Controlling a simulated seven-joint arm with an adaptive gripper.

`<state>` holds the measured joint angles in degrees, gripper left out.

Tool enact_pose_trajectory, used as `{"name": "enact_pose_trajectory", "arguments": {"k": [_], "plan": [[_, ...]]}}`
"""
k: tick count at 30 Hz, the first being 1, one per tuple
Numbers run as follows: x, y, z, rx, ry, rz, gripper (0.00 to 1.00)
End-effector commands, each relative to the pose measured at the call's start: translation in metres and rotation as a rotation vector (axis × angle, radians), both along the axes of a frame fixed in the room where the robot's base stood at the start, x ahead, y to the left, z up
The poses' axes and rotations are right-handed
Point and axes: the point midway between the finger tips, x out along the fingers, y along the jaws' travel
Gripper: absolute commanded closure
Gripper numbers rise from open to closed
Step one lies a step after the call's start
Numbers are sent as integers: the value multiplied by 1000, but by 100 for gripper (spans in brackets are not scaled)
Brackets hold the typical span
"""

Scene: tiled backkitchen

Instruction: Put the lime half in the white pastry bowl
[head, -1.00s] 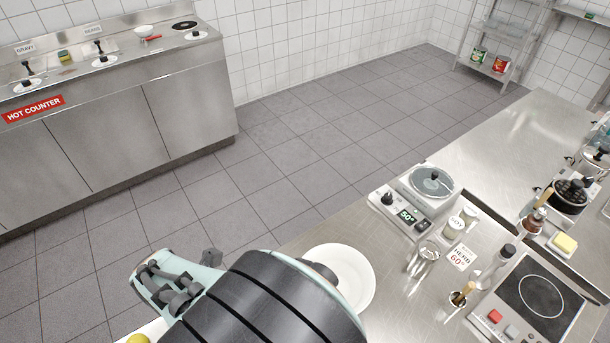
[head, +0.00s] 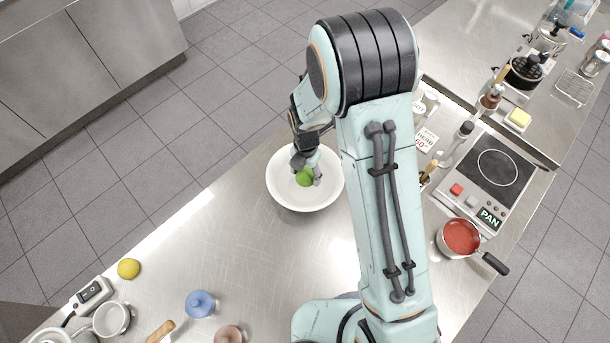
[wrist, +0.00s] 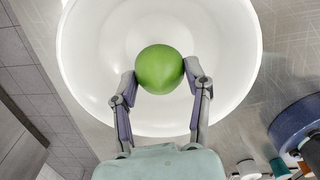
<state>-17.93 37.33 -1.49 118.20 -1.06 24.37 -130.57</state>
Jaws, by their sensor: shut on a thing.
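A green lime half (wrist: 160,69) is between the two fingertips of my gripper (wrist: 160,84), which is shut on it. Its rounded green side faces the wrist camera, and its cut face is hidden. The white pastry bowl (wrist: 85,62) lies behind the lime half in the wrist view. In the head view, my gripper (head: 306,172) holds the lime half (head: 304,178) over the inside of the white bowl (head: 281,192). I cannot tell whether the lime half touches the bowl's bottom.
A lemon (head: 129,268), a blue-lidded thing (head: 200,304) and a wooden handle (head: 160,331) lie at the lower left. A red-filled pan (head: 461,237) and a hob (head: 497,168) are on the right. The steel counter left of the bowl is clear.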

Motion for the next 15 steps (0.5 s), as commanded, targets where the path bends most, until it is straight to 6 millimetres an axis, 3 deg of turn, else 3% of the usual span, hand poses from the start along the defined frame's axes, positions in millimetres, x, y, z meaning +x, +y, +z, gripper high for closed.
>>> {"name": "enact_pose_trajectory", "arguments": {"k": [7, 15], "plan": [[0, 0, -35, -1, 2, 1, 87], [0, 1, -40, 0, -1, 2, 87]]}}
